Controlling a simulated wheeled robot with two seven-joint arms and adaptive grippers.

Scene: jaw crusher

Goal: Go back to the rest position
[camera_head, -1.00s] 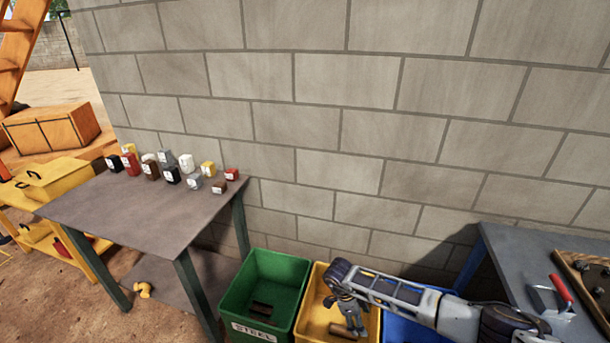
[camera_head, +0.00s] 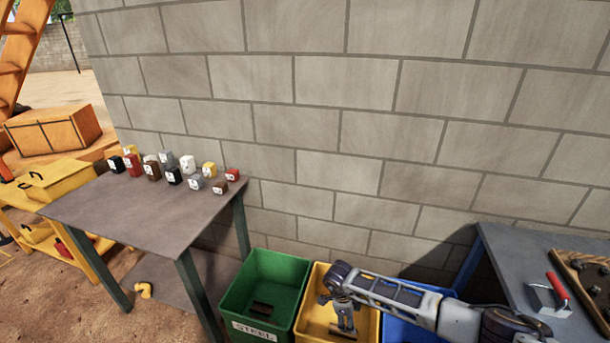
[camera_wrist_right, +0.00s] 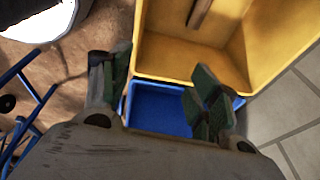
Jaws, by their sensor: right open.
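My right arm reaches in from the lower right in the head view. My right gripper (camera_head: 343,327) hangs over the yellow bin (camera_head: 312,283), pointing down. In the right wrist view, the two fingers of the right gripper (camera_wrist_right: 162,88) stand wide apart with nothing between them. The yellow bin (camera_wrist_right: 172,58) lies beyond them, with a brown piece (camera_wrist_right: 199,13) inside it. My left gripper is not in view.
A green bin (camera_head: 232,295) labelled STEEL, holding dark pieces, stands left of the yellow bin. A blue bin (camera_head: 398,331) is right of it, partly behind my arm. A table (camera_head: 130,215) with several small blocks is left. Another table (camera_head: 510,255) is right.

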